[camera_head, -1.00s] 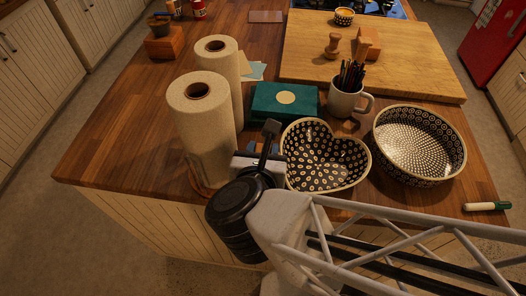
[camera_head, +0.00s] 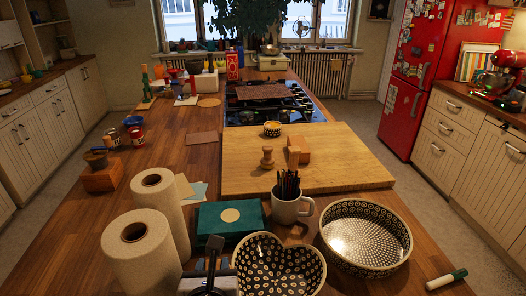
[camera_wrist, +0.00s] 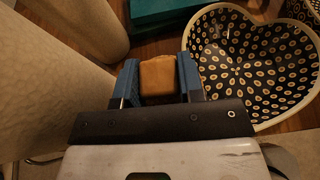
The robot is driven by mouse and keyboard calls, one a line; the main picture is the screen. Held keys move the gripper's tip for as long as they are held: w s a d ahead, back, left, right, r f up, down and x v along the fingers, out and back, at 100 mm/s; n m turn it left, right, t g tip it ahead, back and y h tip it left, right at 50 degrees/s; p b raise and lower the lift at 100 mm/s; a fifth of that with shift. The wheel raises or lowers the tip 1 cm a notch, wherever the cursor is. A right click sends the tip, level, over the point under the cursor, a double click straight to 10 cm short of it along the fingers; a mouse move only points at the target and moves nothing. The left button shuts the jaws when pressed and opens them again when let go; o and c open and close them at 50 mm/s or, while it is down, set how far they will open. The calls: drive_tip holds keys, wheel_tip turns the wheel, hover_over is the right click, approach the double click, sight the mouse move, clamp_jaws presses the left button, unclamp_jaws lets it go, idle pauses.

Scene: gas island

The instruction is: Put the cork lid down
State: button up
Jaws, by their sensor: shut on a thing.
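The cork lid (camera_wrist: 158,77) is a small tan block with rounded corners. In the wrist view it sits between the two blue fingers of my gripper (camera_wrist: 160,80), which is shut on it. In the head view my gripper (camera_head: 212,268) is at the bottom edge, just left of the heart-shaped bowl, and I cannot make out the lid there. Whether the lid touches the counter is unclear.
The heart-shaped bowl (camera_head: 278,268) is close on the right, paper towel rolls (camera_head: 142,252) close on the left. A green box (camera_head: 228,219) lies just behind. A pen mug (camera_head: 290,205), round bowl (camera_head: 366,237) and cutting board (camera_head: 345,165) stand farther off.

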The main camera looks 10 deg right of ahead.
drive_tip(key=w+d+r+m+g+h, duration=0.1)
drive_tip(key=w+d+r+m+h, duration=0.2)
drive_tip(key=w, duration=1)
drive_tip(key=w+d+r+m+g+h, duration=0.15)
drive_tip(key=w+d+r, duration=0.3)
drive_tip(key=w, duration=0.75)
drive_tip(key=w+d+r+m+h, duration=0.2)
drive_tip(key=w+d+h, duration=0.15)
drive_tip(key=w, duration=0.95)
drive_tip(key=w+d+f+m+g+h, duration=0.1)
drive_tip(key=w+d+f+m+g, duration=0.1)
drive_tip(key=w, duration=0.6)
drive_tip(key=w+d+f+m+g+h, duration=0.1)
drive_tip(key=w+d+f+m, duration=0.1)
drive_tip(key=w, duration=0.6)
drive_tip(key=w+d+f+m+g+h, duration=0.2)
drive_tip(key=w+f, duration=0.1)
drive_tip(key=w, duration=0.6)
drive_tip(key=shift+d+m+g, duration=0.2)
drive_tip(key=shift+m+g, duration=0.15)
drive_tip(key=shift+f, duration=0.1)
drive_tip(key=shift+f, duration=2.45)
drive_tip(key=shift+f, duration=0.1)
